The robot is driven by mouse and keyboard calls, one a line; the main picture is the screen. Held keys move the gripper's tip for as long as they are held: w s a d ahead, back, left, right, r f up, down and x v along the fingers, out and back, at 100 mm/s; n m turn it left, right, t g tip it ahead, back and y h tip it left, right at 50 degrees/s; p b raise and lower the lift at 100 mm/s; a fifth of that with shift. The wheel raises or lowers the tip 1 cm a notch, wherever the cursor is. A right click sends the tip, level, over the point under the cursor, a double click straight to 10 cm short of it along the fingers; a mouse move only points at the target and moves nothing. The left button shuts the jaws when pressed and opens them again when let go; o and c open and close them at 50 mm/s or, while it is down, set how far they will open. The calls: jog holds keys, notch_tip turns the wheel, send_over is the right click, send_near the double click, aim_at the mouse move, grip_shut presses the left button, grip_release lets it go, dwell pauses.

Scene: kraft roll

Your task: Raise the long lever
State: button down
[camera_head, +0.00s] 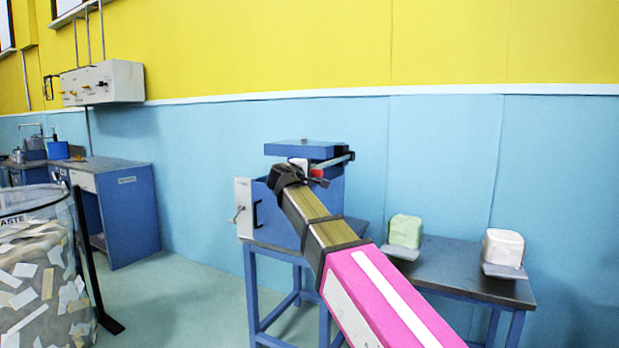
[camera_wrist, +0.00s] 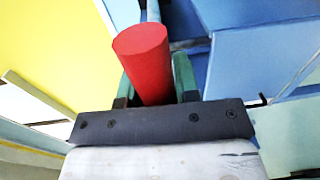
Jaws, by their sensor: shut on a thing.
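The long lever shows a thick red cylindrical grip (camera_wrist: 142,55) in the wrist view, and a small part of the red grip (camera_head: 317,174) shows in the head view. A dark lever bar (camera_head: 338,160) runs along the right of the blue machine (camera_head: 305,150) near its top. My gripper (camera_wrist: 155,85) is shut on the red grip, with one green finger on each side of it. In the head view, my arm and gripper cover the machine's front and much of the lever.
A dark table (camera_head: 470,270) right of the machine bears a green block (camera_head: 405,231) and a white block (camera_head: 502,247). A waste bin (camera_head: 40,270) full of scraps stands at the left. A blue desk (camera_head: 125,205) stands behind it. Floor between desk and machine is clear.

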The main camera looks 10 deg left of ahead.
notch_tip(320, 180, up, 13)
jog(key=w+g+y, duration=0.1)
jog(key=w+g, duration=0.1)
jog(key=g, duration=0.1)
jog(key=w+d+r+g+y, duration=0.1)
jog(key=w+d+r+g, duration=0.1)
jog(key=w+r, duration=0.5)
jog(key=w+d+r+g+y, duration=0.1)
jog(key=w+d+r+g, duration=0.2)
jog(key=w+r, duration=0.4)
notch_tip(320, 180, up, 7)
jog(key=shift+w+d+f+g, duration=0.1)
jog(key=shift+w+d+g, duration=0.1)
jog(key=shift+d+g, duration=0.15)
jog(key=c, duration=1.8)
grip_release()
jog(key=w+d+r, duration=0.1)
jog(key=w, duration=0.2)
jog(key=w+d+r, duration=0.1)
jog(key=w+r, duration=0.1)
jog(key=w, duration=0.2)
jog(key=w+d+r, duration=0.2)
jog(key=w, duration=0.2)
jog(key=shift+d+r, duration=0.1)
jog(key=shift+r, duration=0.15)
jog(key=shift+w+d+r, duration=0.1)
jog(key=shift+w+d, duration=0.15)
jog(key=shift+w, duration=0.25)
